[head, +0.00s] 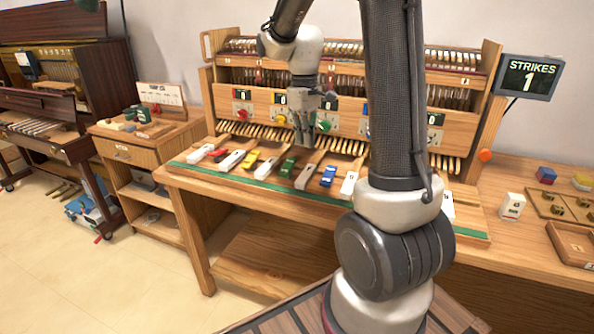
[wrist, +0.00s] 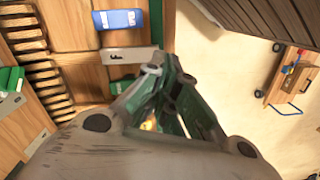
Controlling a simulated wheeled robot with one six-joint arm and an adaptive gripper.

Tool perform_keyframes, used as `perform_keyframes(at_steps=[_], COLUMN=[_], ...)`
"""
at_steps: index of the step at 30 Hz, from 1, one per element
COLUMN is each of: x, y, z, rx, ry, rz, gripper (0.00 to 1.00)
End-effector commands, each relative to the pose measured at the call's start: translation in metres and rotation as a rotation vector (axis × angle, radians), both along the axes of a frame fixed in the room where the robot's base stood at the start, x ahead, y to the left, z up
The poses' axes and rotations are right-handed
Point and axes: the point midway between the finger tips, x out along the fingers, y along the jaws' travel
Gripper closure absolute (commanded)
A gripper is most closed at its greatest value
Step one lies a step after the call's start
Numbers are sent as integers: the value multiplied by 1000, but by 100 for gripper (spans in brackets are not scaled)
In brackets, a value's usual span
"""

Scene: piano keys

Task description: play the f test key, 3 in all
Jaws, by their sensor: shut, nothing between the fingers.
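My gripper (head: 303,142) is shut and empty, pointing down over the keyboard behind the front row of blocks. In the wrist view its fingertips (wrist: 152,70) show beside the right end of the F block. I cannot tell whether they touch the key. The sign (head: 529,76) reads STRIKES 1.
A blue block (head: 328,176) and a green block (head: 287,167) flank the F key. Several other white and coloured blocks line the bench. My arm hides keys at the right. A wooden tray (head: 575,243) and a white block (head: 512,206) lie on the right side.

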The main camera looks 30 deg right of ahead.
Motion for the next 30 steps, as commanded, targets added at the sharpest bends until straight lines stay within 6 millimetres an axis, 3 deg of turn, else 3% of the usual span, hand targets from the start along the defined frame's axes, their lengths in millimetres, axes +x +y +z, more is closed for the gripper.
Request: perform_keyframes(at_steps=[1,4,9,20,26,30], x=[20,38,37,36,36,35], y=[-2,-4,-4,-4,-4,-3], z=[-1,15,15,14,-6,-34], rx=[2,0,3,3,5,5], ry=[-13,-60,-60,-59,-55,-53], rz=[74,211,314,323,322,322], gripper=[100,100,100,100,100,100])
